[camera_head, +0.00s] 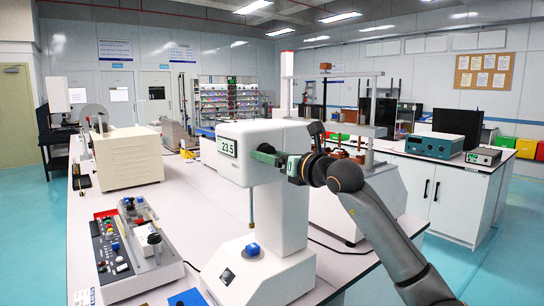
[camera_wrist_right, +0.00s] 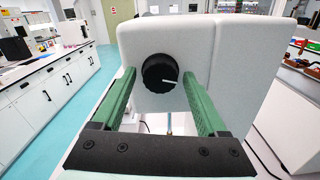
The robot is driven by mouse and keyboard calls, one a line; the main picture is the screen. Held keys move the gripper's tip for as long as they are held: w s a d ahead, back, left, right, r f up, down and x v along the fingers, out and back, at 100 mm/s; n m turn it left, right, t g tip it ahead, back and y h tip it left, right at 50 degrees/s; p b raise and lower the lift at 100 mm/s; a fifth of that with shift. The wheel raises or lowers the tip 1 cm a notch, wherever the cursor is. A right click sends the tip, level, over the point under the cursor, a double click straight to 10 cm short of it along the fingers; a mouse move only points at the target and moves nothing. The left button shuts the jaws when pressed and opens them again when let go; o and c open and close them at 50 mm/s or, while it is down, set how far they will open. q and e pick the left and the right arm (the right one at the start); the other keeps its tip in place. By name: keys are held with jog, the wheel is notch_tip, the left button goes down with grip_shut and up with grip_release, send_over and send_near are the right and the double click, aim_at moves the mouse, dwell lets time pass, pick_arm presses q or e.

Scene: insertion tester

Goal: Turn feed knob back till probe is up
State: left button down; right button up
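The probe tip appears a little above a small blue piece (camera_head: 252,248) on the base. My right gripper (camera_head: 268,156) is at that side. Its green fingers are open on either side of the knob, with gaps showing. My left gripper is not in view.
A control panel box (camera_head: 135,245) with coloured buttons stands left of the tester. A beige box-shaped device (camera_head: 127,158) is behind it. A dark cable runs across the bench. Another bench (camera_head: 450,185) with instruments (camera_head: 430,146) stands to the right.

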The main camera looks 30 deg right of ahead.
grip_shut()
dwell(0.4)
dwell(1.0)
jog(key=shift+o, duration=0.9)
grip_release()
jog(key=shift+s, duration=0.1)
pick_arm(q)
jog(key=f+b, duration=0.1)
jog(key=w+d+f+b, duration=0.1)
jog(key=b, duration=0.1)
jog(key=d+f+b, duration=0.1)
jog(key=b, duration=0.1)
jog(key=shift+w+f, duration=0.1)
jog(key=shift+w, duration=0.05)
pick_arm(e)
jog(key=s, duration=1.2)
jog(key=shift+s+d, duration=0.2)
jog(key=shift+d, duration=0.25)
